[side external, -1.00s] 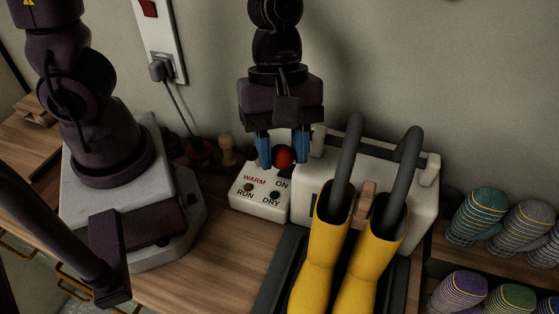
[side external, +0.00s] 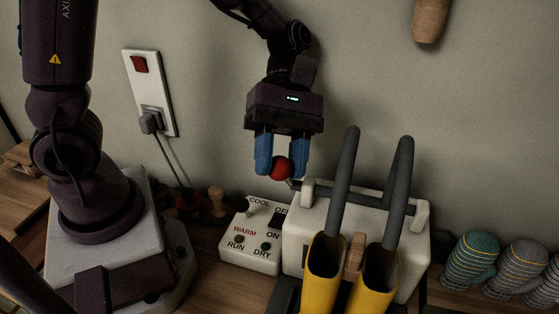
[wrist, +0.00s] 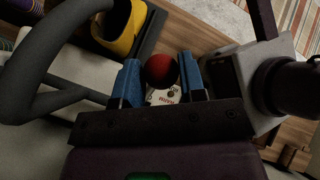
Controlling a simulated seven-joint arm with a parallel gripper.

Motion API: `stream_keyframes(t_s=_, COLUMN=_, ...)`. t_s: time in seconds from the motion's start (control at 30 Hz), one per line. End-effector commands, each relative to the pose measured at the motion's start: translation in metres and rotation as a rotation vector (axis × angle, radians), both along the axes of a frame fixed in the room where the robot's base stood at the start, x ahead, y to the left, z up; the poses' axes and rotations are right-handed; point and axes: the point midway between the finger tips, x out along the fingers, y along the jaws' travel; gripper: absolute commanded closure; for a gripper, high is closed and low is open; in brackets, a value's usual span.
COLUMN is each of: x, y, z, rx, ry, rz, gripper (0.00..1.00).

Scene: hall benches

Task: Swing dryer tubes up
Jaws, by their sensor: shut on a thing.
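My gripper (side external: 282,172) is shut on a red ball knob (side external: 281,168), which sits between its blue fingers; the wrist view shows the knob (wrist: 160,71) there too. A short rod seems to join the knob to the grey crossbar (side external: 350,194) on the white dryer body (side external: 297,232). Two dark grey dryer tubes (side external: 341,185) stand steeply tilted from the front of the dryer. Their lower ends overlap the openings of two yellow boots (side external: 322,285); how deep they reach is hard to tell. In the wrist view the tubes (wrist: 45,50) are at left.
A white switch box (side external: 250,262) marked WARM, RUN and DRY stands left of the dryer. A wooden piece (side external: 355,252) is between the boots. Striped mittens (side external: 475,258) stand at right. A wall socket plate (side external: 150,92) with a plug and cable is behind.

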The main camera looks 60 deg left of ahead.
Motion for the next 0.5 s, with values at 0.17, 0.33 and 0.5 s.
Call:
stream_keyframes(t_s=0.17, x=-0.0024, y=0.0024, z=-0.0030, rx=0.009, ry=0.016, rz=0.004, gripper=1.00)
stream_keyframes(t_s=0.33, x=-0.0026, y=0.0025, z=-0.0033, rx=0.010, ry=0.016, rz=0.004, gripper=0.56)
stream_keyframes(t_s=0.5, x=-0.0017, y=0.0017, z=-0.0024, rx=0.007, ry=0.011, rz=0.002, gripper=0.38)
